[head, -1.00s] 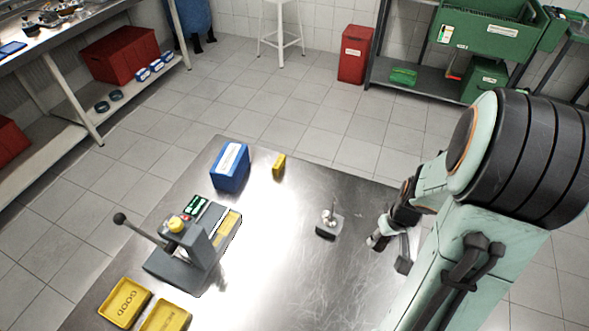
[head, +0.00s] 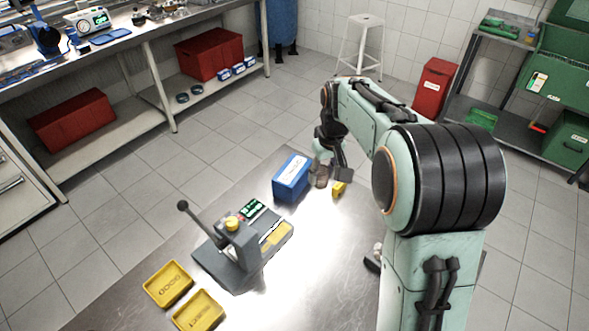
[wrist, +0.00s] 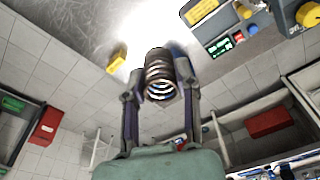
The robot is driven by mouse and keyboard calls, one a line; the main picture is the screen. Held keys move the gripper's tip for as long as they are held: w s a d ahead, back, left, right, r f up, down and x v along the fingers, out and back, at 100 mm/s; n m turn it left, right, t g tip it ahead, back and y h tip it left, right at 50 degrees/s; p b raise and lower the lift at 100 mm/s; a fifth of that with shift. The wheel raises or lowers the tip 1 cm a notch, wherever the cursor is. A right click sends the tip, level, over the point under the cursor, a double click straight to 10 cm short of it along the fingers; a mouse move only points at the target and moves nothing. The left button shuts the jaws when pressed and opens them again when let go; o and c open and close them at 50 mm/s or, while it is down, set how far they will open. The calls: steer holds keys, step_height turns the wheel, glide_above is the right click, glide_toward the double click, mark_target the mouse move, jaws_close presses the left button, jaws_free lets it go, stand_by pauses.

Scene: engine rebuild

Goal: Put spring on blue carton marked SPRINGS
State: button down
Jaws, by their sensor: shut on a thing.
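The spring (wrist: 160,72) is a dark metal coil, held between both fingertips of my gripper (wrist: 158,88) in the wrist view. In the head view my gripper (head: 323,168) is at the far edge of the metal table, just right of the blue carton (head: 291,179). The spring (head: 321,178) shows there as a small brownish-grey shape. The carton stands upright with a white label on top, too small to read. In the wrist view the spring and fingers hide most of the carton; only a blue patch shows behind them. Whether the spring touches the carton I cannot tell.
A small yellow block (head: 339,188) stands close to my gripper. A grey lever press (head: 240,250) with a yellow knob stands nearer. Two yellow trays (head: 168,284) lie at the front left. The table middle (head: 320,260) is bare.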

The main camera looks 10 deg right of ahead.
steer(key=w+a+f+n, duration=0.1)
steer(key=w+a, duration=0.1)
steer(key=a, duration=0.2)
glide_above(293, 179)
steer(key=s, duration=0.1)
step_height(293, 179, down, 8)
steer(key=shift+s+d+f, duration=0.15)
steer(key=shift+f, duration=0.05)
steer(key=shift+w+f, duration=0.3)
steer(key=shift+f, duration=1.65)
steer(key=shift+f, duration=0.1)
steer(key=c, duration=0.8)
jaws_free()
